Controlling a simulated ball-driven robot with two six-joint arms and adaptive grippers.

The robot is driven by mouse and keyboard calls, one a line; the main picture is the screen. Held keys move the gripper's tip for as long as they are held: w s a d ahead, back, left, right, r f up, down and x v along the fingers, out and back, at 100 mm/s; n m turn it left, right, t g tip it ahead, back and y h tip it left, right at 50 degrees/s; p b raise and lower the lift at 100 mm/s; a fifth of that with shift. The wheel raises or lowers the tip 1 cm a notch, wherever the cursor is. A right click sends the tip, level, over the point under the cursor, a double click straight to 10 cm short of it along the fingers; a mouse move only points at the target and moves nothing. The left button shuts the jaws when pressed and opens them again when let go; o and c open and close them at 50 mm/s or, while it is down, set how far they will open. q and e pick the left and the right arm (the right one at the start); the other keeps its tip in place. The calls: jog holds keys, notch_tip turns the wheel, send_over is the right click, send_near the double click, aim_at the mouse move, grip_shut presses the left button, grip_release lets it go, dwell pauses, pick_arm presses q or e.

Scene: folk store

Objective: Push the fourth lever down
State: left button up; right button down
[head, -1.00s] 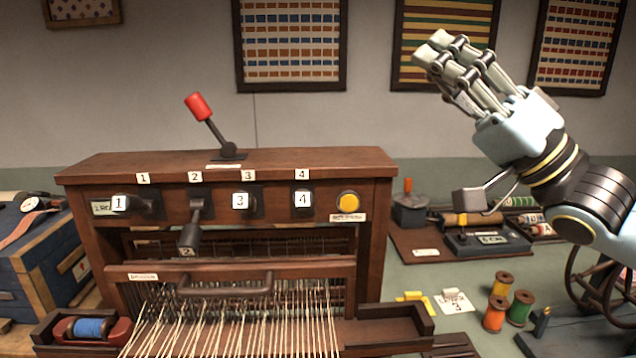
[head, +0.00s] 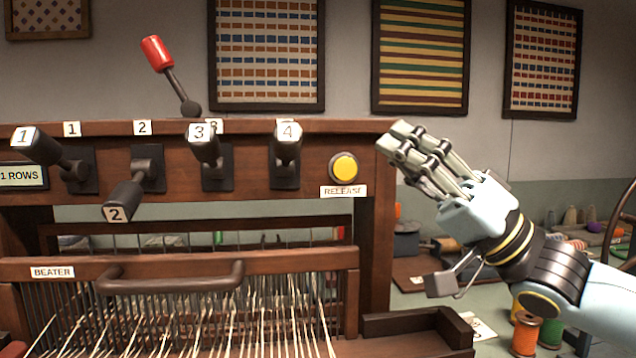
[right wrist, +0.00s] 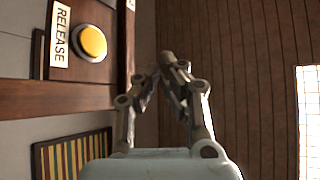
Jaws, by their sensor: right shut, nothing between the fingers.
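Lever 3 (head: 203,146) and lever 1 (head: 45,148) also stick out, while lever 2 (head: 125,196) hangs lower, tilted down. My right gripper (head: 396,138) is shut and empty, to the right of the fourth lever and the yellow release button (head: 343,168), apart from both. In the right wrist view its fingers (right wrist: 172,75) are together, with the release button (right wrist: 90,43) at upper left. My left gripper is not in view.
The wooden loom (head: 372,250) fills the left and middle. A red-knobbed lever (head: 158,54) stands on its top. The beater handle (head: 170,280) and threads are below the levers. Spools (head: 526,333) stand on the table at lower right.

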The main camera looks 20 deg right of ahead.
aim_at(287, 151)
jog(key=p+x, duration=0.2)
jog(key=x, duration=0.7)
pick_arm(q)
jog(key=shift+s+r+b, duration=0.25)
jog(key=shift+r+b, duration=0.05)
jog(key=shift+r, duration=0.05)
pick_arm(e)
jog(key=shift+s+a+f, duration=0.15)
jog(key=shift+a+f, duration=0.55)
jog(key=shift+f, duration=0.15)
jog(key=shift+s+a+f, duration=0.2)
jog(key=shift+a+f, duration=0.5)
jog(key=shift+f, duration=0.1)
pick_arm(q)
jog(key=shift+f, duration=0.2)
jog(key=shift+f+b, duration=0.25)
jog(key=shift+b, duration=0.2)
pick_arm(e)
jog(key=shift+s+f+n+g+y, duration=0.15)
jog(key=shift+n+g+y, duration=0.2)
jog(key=shift+n, duration=0.35)
